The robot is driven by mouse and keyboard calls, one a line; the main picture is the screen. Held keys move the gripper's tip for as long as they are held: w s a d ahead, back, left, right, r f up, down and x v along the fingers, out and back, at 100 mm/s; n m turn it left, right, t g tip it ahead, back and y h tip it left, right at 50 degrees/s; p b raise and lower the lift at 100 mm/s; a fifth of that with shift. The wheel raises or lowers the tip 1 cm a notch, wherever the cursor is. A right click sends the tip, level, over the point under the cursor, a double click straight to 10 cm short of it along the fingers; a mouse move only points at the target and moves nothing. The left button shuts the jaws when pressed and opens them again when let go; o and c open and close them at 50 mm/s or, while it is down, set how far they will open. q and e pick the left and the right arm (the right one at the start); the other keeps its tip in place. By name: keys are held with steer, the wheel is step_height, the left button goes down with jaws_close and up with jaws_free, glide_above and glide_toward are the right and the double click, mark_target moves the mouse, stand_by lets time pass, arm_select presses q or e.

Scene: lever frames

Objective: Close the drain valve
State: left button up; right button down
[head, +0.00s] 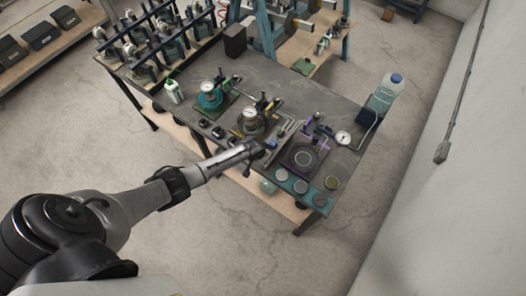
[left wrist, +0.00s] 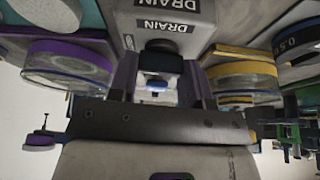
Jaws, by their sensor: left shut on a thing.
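The grey drain block (left wrist: 185,12), labelled DRAIN, is at the top of the left wrist view. A dark valve handle (left wrist: 160,62) stands out from it, with a small blue and white part beside it. My left gripper (left wrist: 158,72) has one finger on each side of the handle and is shut on it. In the head view my left gripper (head: 258,150) is at the near edge of the bench, between two round gauge stations, and hides the handle. I cannot tell the valve's angle. My right gripper is not in view.
The dark bench (head: 320,95) carries a teal-ringed gauge (head: 208,88), a white bottle (head: 174,91), a purple-framed round plate (head: 303,157) and a large water bottle (head: 385,94). A lever rack stands at the back left. Clear rings flank the gripper closely.

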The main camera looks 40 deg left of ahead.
arm_select(q)
steer(key=shift+n+p, duration=0.3)
steer(key=shift+n, duration=0.3)
steer(key=shift+y, duration=0.3)
steer(key=o, duration=0.9)
steer(key=shift+r, duration=0.15)
steer(key=shift+s+r, duration=0.2)
steer(key=shift+r, duration=0.05)
steer(key=shift+p+v, duration=0.55)
steer(key=shift+v, duration=5.95)
